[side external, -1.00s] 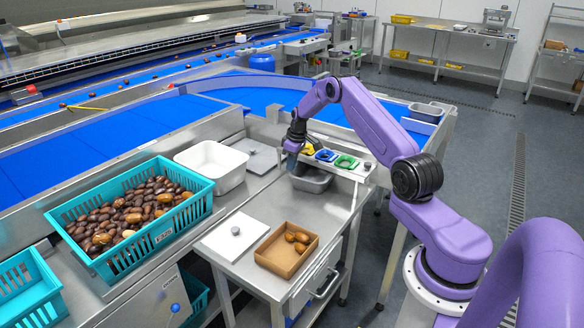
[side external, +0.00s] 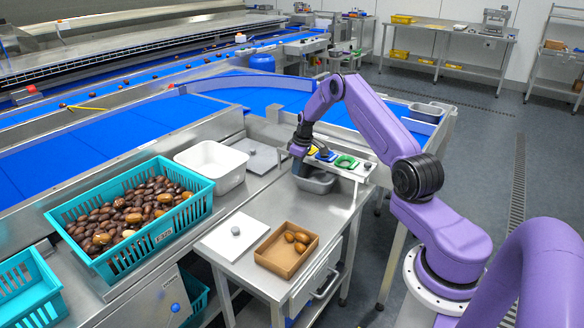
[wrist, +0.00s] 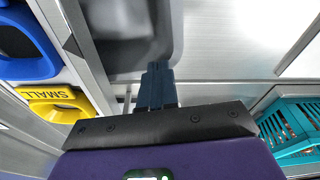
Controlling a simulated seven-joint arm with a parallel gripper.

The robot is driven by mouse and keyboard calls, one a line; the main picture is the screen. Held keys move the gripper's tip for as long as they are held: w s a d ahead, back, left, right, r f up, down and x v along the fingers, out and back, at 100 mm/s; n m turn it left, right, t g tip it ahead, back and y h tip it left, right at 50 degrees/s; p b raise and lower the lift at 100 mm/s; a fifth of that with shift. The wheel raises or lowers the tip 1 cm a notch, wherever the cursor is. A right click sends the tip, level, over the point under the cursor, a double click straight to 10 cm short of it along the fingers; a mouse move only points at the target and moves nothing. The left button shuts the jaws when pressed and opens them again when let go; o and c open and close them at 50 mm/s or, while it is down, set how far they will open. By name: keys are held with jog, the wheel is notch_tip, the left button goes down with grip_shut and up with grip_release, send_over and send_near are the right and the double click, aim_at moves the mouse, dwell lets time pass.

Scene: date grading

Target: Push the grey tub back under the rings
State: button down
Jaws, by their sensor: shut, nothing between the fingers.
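The grey tub (side external: 318,183) stands on the steel bench, beside and partly below the rack of rings. The rack carries a yellow ring (side external: 312,151), a blue ring (side external: 325,156) and a green ring (side external: 346,162). My gripper (side external: 297,167) is shut and empty, pointing down at the tub's left end. In the wrist view my gripper's fingertips (wrist: 159,68) are at the tub's rim (wrist: 174,30); whether they touch it I cannot tell. The yellow ring (wrist: 58,105), marked SMALL, and the blue ring (wrist: 22,48) show at the left. The rack hides part of the tub.
A white tub (side external: 228,178) and a teal crate (side external: 196,215) of dates stand at the left. Bare steel lies in front of the grey tub.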

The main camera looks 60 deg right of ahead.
jog(key=shift+s+f, duration=0.3)
jog(key=shift+s, duration=0.05)
jog(key=shift+r, duration=0.75)
jog(key=s, duration=0.3)
jog(key=s+d, duration=0.1)
jog(key=s, duration=0.3)
jog(key=s+d, duration=0.1)
jog(key=s, duration=0.3)
jog(key=shift+s+d, duration=0.15)
jog(key=shift+s, duration=0.1)
jog(key=w+a+r+n, duration=0.1)
jog(key=a+r, duration=0.3)
jog(key=a, duration=0.4)
jog(key=a+r+n+g+y, duration=0.15)
jog(key=a+r, duration=0.25)
jog(key=a, duration=0.5)
jog(key=w+a+r+n+t+h, duration=0.15)
jog(key=a+r, duration=0.25)
jog(key=a, duration=0.4)
jog(key=s+a+r+n+g, duration=0.15)
jog(key=s+a+r, duration=0.25)
jog(key=s+a, duration=0.4)
jog(key=s+a+r+n+g, duration=0.1)
jog(key=s+a+r+n, duration=0.15)
jog(key=s+a, duration=0.55)
jog(key=s+d+r+n, duration=0.1)
jog(key=s+r+n, duration=0.1)
jog(key=s, duration=1.2)
jog(key=shift+d+r+t, duration=0.25)
jog(key=shift+r+t, duration=0.1)
